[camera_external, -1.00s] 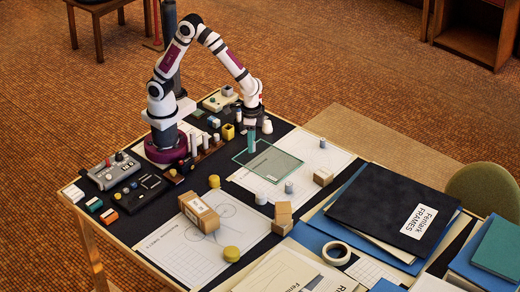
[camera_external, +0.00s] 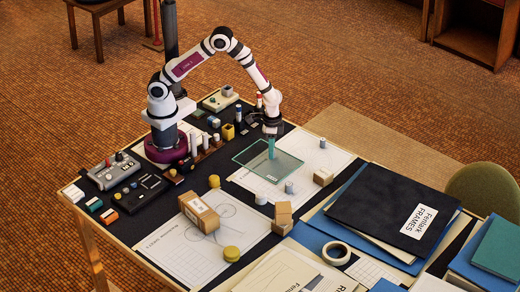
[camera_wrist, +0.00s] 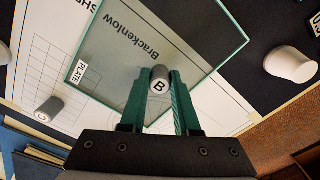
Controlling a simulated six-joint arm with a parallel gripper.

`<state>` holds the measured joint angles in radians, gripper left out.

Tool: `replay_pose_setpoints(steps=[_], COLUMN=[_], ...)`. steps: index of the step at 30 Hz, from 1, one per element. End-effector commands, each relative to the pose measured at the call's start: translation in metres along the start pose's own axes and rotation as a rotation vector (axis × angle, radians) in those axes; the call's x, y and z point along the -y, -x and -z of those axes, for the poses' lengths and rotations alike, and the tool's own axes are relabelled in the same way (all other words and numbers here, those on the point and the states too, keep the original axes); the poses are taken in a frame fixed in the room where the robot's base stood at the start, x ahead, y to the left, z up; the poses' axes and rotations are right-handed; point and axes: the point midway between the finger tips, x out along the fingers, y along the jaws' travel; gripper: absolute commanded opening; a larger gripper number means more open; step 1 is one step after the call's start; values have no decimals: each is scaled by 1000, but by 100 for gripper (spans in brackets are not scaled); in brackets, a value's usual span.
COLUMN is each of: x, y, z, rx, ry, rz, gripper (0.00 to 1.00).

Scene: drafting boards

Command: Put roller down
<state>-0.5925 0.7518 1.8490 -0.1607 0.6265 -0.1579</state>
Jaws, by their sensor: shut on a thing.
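My gripper (camera_external: 271,152) points down over the clear green-edged glass plate (camera_external: 281,175) in the external view. In the wrist view my green fingers (camera_wrist: 160,95) are shut on a grey roller (camera_wrist: 160,73) whose pale end is marked B. The roller hangs between the fingertips, over the plate, which also shows there (camera_wrist: 205,52) with a PLATE label. I cannot tell whether the roller touches the plate. In the external view the fingers hide the roller.
A second grey roller (camera_wrist: 48,109) lies left in the wrist view; a white cylinder (camera_wrist: 290,64) stands right. Cardboard boxes (camera_external: 199,212) and yellow knobs (camera_external: 231,254) stand nearer the camera. A black folder (camera_external: 385,205) lies right. The sheet has bare room (camera_external: 330,160) beside the plate.

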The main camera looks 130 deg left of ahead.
Motion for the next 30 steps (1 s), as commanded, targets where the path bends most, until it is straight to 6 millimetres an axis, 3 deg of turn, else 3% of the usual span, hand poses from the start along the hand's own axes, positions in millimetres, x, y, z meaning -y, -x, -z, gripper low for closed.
replay_pose_setpoints(steps=[4,5,9,19,30], x=[0,0,0,0,0], y=[-3,-3,-2,4,99], z=[0,0,0,0,1], rx=[0,0,0,-2,-4], ry=[0,0,0,0,-1], rz=[0,0,0,0,0], gripper=[0,36,60,60,60])
